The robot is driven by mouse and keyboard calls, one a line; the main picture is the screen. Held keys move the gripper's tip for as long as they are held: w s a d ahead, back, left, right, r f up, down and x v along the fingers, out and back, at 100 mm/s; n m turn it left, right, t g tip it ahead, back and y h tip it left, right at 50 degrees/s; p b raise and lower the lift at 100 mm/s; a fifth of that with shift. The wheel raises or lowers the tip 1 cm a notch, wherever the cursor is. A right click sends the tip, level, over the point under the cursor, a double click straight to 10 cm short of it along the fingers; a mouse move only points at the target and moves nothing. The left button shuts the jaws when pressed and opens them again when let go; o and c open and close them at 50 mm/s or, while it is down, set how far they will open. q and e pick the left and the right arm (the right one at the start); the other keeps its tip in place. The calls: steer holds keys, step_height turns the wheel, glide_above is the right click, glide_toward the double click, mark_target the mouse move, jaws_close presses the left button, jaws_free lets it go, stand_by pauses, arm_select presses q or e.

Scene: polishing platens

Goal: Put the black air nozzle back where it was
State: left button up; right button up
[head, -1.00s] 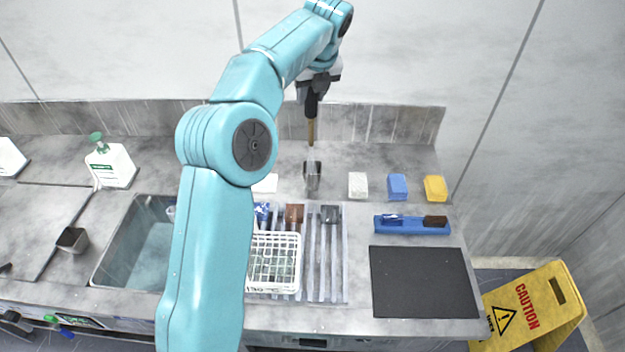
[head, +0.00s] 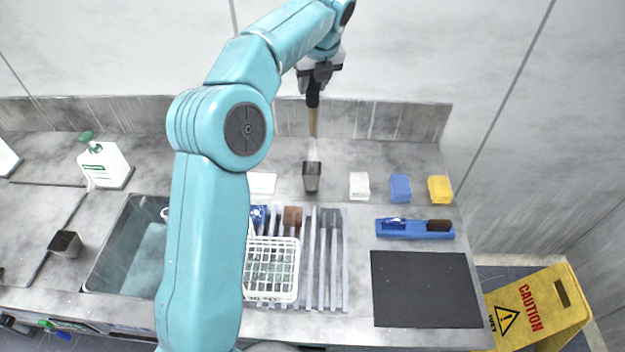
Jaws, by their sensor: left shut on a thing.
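My left gripper (head: 314,88) is shut on the black air nozzle (head: 313,99), above the back of the counter. The nozzle hangs upright, with a brass-coloured section (head: 313,122) pointing down and a pale, faint lower part beneath it. A small dark square cup (head: 311,178) stands on the counter straight below. The pale end comes down to about the cup's mouth in the picture; I cannot tell whether it is inside or behind it. My right gripper is not in view.
A white block (head: 359,186), a blue block (head: 400,188) and a yellow block (head: 440,189) stand to the right. A white basket (head: 272,268) sits on the ribbed rack, beside the sink (head: 125,250). A black mat (head: 425,289) lies at front right.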

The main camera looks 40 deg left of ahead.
mark_target(311, 135)
arm_select(q)
steer(key=f, duration=0.1)
steer(key=s+f+b, duration=0.1)
steer(key=f, duration=0.1)
steer(key=shift+d+f, duration=0.15)
steer(key=shift+d, duration=0.05)
steer(key=f, duration=1.1)
steer(key=shift+w, duration=0.2)
steer(key=shift+s+f, duration=0.15)
steer(key=shift+f, duration=0.05)
step_height(311, 135, down, 5)
steer(key=shift+a+r, duration=0.1)
steer(key=o, duration=1)
steer(key=shift+w, duration=0.2)
steer(key=shift+o, duration=0.2)
steer(key=shift+s, duration=0.15)
